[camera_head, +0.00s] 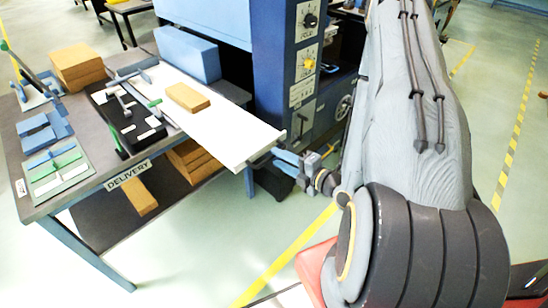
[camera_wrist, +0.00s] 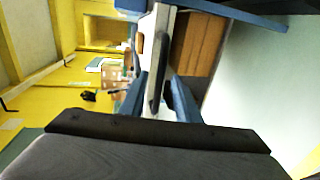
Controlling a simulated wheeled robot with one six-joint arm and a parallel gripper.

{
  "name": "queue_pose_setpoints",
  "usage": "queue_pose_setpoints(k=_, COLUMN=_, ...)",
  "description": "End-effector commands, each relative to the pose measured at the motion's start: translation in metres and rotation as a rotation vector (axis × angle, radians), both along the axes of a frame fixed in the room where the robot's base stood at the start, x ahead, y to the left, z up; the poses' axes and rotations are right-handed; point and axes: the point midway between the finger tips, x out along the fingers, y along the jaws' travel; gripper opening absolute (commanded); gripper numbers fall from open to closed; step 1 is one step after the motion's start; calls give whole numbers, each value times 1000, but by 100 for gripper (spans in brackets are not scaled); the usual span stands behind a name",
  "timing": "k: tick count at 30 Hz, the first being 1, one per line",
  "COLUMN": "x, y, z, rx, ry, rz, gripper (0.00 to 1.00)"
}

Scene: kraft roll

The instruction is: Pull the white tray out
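The white tray (camera_head: 222,128) is a long flat sheet, sticking out at an angle beside the blue machine and past the table's corner. A tan block (camera_head: 187,97) lies on it. My gripper (camera_head: 280,155) is at the tray's near end, by its raised end bar (camera_head: 268,148). In the wrist view, the two blue fingers of my gripper (camera_wrist: 160,90) stand on either side of the bar (camera_wrist: 157,70), with narrow gaps showing. The gripper looks open around the bar. Contact at the far fingertips is hard to see.
The delivery table (camera_head: 75,120) stands at left with a black tool tray (camera_head: 118,125), blue and green pieces and stacked tan blocks (camera_head: 77,66). More blocks sit on its lower shelf. The blue machine (camera_head: 268,60) rises behind the tray. The floor in front is clear.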

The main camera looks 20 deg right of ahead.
Motion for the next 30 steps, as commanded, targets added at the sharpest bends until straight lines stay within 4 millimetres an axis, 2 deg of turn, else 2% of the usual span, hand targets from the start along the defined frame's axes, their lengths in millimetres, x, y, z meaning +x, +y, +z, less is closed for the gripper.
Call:
queue_pose_setpoints(k=3, x=-15, y=-7, z=3, rx=1, ry=0, rz=-4, gripper=29)
queue_pose_setpoints(k=10, x=-33, y=-14, z=7, rx=1, ry=0, rz=-1, gripper=29)
queue_pose_setpoints(k=30, x=-35, y=-16, z=6, rx=0, ry=0, rz=1, gripper=29)
